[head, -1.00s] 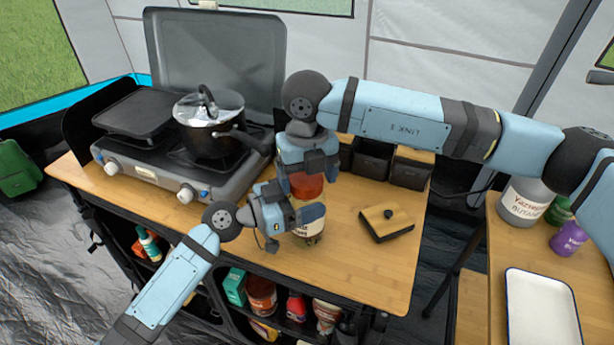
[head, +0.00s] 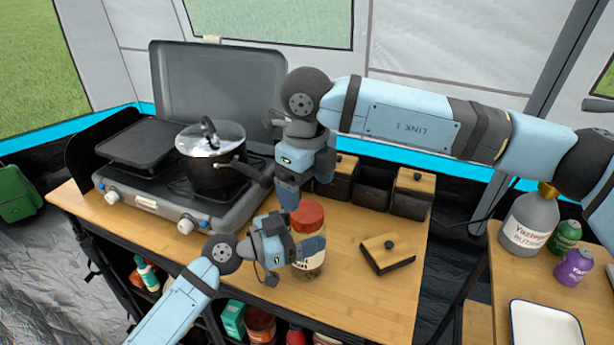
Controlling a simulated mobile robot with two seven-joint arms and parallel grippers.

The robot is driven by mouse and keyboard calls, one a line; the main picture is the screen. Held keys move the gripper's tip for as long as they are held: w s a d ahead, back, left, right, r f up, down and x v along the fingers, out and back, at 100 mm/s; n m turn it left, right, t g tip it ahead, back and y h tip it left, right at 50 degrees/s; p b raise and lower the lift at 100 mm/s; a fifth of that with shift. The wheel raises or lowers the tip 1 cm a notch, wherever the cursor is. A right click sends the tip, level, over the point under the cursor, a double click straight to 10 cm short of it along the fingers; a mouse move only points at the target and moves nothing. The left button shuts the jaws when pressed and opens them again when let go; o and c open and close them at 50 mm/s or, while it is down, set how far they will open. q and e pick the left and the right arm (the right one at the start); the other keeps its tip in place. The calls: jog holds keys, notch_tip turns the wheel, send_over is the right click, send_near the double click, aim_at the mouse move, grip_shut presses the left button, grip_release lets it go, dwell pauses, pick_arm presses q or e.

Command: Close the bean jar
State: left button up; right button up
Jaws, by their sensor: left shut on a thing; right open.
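The bean jar (head: 312,264) stands upright on the wooden counter, clear with a pale label. Its red lid (head: 308,214) sits on its top; I cannot tell how tightly it is seated. My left gripper (head: 306,250) is shut on the jar's body from the left and hides part of it. My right gripper (head: 289,204) is open, pointing down just up and left of the red lid, with nothing seen between its fingers.
A stove with a lidded pot (head: 212,160) stands left. Dark bins (head: 372,188) line the counter's back. A side table holds bottles (head: 530,222) and a white tray (head: 543,325).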

aim_at(307, 211)
jog(key=n, duration=0.2)
jog(key=r+n, duration=0.1)
jog(key=n, duration=0.4)
jog(key=shift+r+n, duration=0.4)
notch_tip(307, 211, down, 8)
dwell(0.4)
jog(key=c, duration=0.9)
